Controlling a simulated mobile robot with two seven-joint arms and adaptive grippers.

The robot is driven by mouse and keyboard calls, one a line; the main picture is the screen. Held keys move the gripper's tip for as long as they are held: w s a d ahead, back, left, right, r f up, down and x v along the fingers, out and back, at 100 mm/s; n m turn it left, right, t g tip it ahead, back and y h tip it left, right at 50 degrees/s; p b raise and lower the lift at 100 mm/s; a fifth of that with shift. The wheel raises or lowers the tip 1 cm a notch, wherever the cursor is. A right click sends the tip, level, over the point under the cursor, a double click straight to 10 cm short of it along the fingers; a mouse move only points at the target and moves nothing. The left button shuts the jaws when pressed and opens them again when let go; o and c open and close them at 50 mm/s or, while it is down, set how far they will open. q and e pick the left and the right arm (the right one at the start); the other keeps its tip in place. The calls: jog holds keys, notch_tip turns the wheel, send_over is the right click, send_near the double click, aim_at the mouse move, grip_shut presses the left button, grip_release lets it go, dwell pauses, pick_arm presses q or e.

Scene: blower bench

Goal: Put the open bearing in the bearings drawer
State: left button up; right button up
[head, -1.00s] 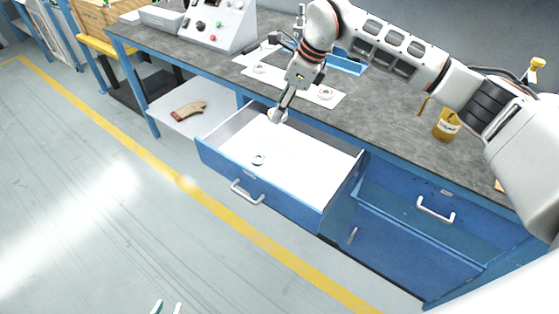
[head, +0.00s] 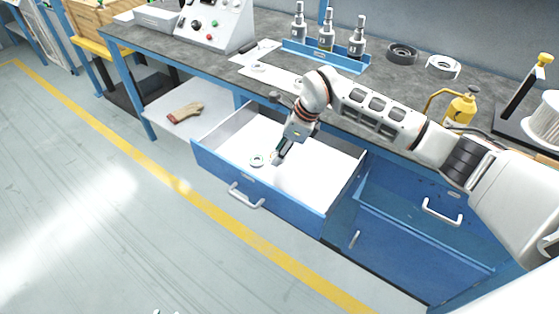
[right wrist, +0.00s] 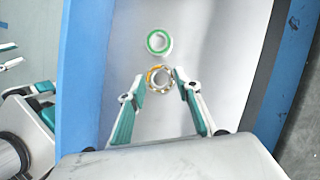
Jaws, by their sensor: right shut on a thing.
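The open bearing (right wrist: 160,79), a ring with balls and orange showing in it, is between the fingertips of my right gripper (right wrist: 159,80) in the right wrist view. In the head view my right gripper (head: 277,158) is low over the white floor of the pulled-out blue drawer (head: 292,212). The held bearing is mostly hidden there. I cannot tell whether it touches the floor. A green-sealed bearing (head: 257,160) lies in the drawer just beside it, also in the right wrist view (right wrist: 159,42). My left gripper (head: 166,312) shows only its parted fingertips at the bottom edge.
A lower blue drawer (head: 420,230) is to the right. The grey bench top (head: 385,85) behind holds a blue rack (head: 325,55) of tools, dark and light rings, and a yellow oil can (head: 460,107). A glove (head: 185,112) lies on the shelf at left.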

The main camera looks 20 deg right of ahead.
aim_at(280, 169)
notch_tip(280, 169, down, 3)
jog(key=shift+s+f, duration=0.1)
jog(key=shift+f+b, duration=0.35)
jog(key=shift+r, duration=0.15)
pick_arm(q)
jog(key=shift+w+d+r, duration=0.15)
jog(key=shift+w, duration=0.1)
pick_arm(e)
jog(key=o, duration=1.2)
jog(key=shift+f, duration=0.2)
pick_arm(q)
jog(key=shift+s+f, duration=0.25)
pick_arm(e)
jog(key=shift+r, duration=0.1)
